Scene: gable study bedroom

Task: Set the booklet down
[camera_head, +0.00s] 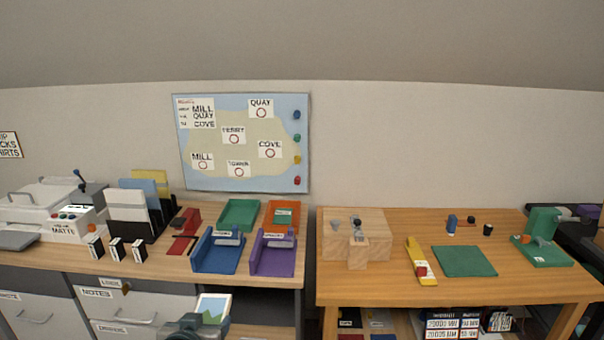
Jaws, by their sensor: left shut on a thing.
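The booklet (213,309) has a white edge and a blue and green picture on its cover. It is at the bottom of the view, in front of the left desk's front edge. My left gripper (193,323) is shut on its lower left part; the fingertips are partly hidden. The booklet is held tilted, apart from the desk top. My right gripper is not in view.
On the left desk stand a blue tray (217,264), a purple tray (272,265), a green tray (238,227) and an orange tray (293,223). The right desk (372,290) holds a wooden block (375,240), a yellow tool (415,260) and a green mat (464,261).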

